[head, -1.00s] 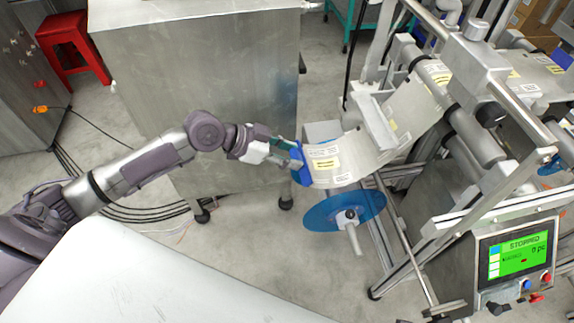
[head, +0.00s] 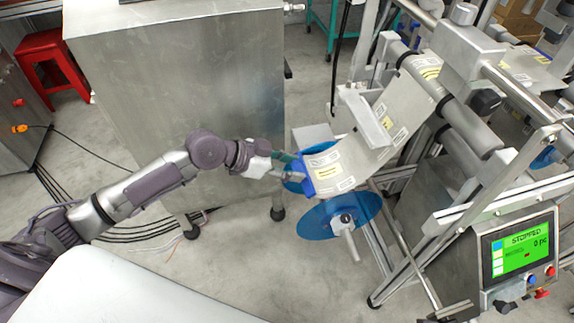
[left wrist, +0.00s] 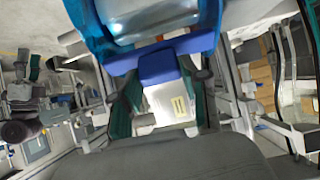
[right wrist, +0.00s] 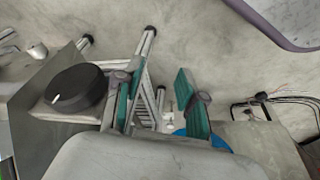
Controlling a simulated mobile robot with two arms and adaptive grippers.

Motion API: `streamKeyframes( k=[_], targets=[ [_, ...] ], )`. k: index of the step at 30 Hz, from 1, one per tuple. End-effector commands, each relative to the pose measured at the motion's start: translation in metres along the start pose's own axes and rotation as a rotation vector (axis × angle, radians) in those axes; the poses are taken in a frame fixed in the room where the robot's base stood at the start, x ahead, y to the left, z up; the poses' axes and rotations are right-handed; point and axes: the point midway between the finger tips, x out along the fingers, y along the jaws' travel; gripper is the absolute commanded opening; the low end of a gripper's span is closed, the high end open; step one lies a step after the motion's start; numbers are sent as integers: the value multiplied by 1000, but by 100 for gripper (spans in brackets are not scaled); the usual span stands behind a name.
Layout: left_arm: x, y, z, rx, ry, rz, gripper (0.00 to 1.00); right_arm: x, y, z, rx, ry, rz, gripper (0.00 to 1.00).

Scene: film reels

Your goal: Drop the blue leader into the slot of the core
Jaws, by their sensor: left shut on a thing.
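The blue leader (head: 307,180) is the blue end strip of a pale labelled film web (head: 345,160). My left gripper (head: 288,174) is shut on it, just above and left of the blue reel flange (head: 365,208). In the left wrist view the leader (left wrist: 160,67) lies between the teal fingers. A grey cylinder (left wrist: 150,25), which looks like the core, shows beyond it between blue flange edges. I cannot see the slot, or whether the leader touches the core. My right gripper (right wrist: 157,100) is open and empty in the right wrist view.
The rewinding machine's control panel (head: 520,255) reads STOPPED at the right. A grey spindle (head: 352,246) sticks out of the reel. A metal cabinet (head: 180,100) stands behind my left arm. A black knob (right wrist: 75,88) is beside my right gripper.

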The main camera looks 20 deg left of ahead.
Motion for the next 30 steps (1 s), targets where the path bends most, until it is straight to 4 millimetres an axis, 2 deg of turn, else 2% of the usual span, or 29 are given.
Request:
streamKeyframes(
  k=[15,21,30],
  targets=[
    [32,0,13,0,1,1,4,-60,2,-2,3,32,5,40],
    [47,0,19,0,2,0,4,-53,2,1,3,30,6,40],
    [52,0,20,0,1,0,4,-53,2,1,4,30,6,40]
  ],
)
